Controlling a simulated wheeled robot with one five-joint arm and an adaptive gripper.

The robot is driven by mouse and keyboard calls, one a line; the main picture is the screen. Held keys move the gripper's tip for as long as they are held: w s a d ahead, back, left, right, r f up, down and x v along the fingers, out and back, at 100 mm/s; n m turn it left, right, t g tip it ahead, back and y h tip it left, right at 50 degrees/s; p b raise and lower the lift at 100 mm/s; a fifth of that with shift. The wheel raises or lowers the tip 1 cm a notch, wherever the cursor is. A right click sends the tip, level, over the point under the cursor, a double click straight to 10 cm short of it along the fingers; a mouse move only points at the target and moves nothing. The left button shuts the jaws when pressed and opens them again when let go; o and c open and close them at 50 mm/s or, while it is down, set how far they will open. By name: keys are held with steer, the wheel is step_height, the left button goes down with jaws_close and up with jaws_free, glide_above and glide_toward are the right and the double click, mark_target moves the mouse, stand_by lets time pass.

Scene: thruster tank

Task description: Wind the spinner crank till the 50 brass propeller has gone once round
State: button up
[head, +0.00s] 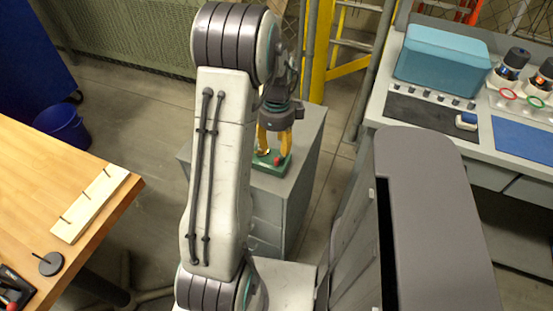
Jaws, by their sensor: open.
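The spinner (284,170) is a small green stand with a red knob (277,160), on top of a grey drawer cabinet (310,150). The red knob appears to be the crank's handle. My gripper (274,149) points down over the spinner, with its yellow fingers apart on either side near the red knob. It is open and I see nothing held in it. I cannot tell whether the fingers touch the knob. The brass propeller is not clearly visible; my fingers and arm cover part of the spinner.
A wooden table (60,195) at left holds a pale pegged board (92,203) and a dark disc (51,264). A bench at right carries a light blue box (443,60) and a blue mat (527,139). A blue bin (63,126) stands on open floor.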

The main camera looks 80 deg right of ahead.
mark_target(277, 159)
steer(key=shift+f, duration=3.7)
jaws_close()
